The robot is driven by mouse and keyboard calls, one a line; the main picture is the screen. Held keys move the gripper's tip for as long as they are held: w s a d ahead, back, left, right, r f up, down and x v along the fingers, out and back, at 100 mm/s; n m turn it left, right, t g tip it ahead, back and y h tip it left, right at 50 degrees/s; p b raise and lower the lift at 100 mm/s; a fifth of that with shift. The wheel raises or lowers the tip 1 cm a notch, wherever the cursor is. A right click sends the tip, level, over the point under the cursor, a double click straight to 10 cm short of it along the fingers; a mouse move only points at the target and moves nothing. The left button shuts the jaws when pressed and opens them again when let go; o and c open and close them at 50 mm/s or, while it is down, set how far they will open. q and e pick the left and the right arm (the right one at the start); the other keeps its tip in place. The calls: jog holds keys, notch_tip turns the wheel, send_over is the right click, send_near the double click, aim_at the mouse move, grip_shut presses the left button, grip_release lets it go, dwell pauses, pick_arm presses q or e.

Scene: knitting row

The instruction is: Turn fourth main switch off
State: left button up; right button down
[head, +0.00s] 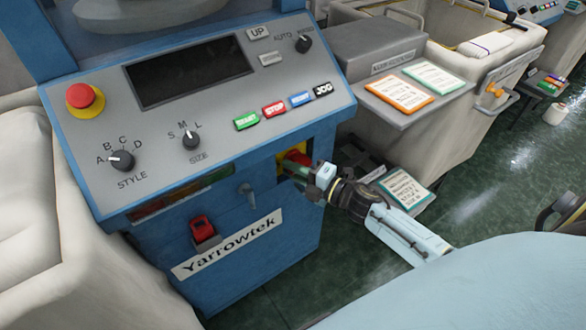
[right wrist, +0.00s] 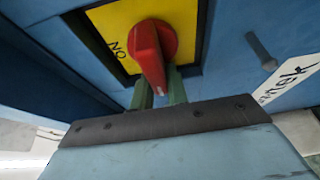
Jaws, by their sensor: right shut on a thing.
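The main switch is a red rotary handle (head: 296,157) on a yellow plate (head: 281,164), set in the blue side of the near knitting machine. In the right wrist view the red handle (right wrist: 150,58) stands out from the yellow plate (right wrist: 115,22), with the letters ON to the left of it. My right gripper (head: 300,173) reaches in from the right. In the right wrist view its greenish fingers (right wrist: 161,90) are shut on the lower end of the handle, one on each side. The fingers partly hide the handle in the head view. My left gripper is not in view.
A sloped grey control panel (head: 220,95) with knobs and buttons is above the switch. Another machine's shelf with cards (head: 400,92) is at the right. Green floor (head: 480,180) lies open there.

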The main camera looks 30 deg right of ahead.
jog(key=shift+d, duration=0.3)
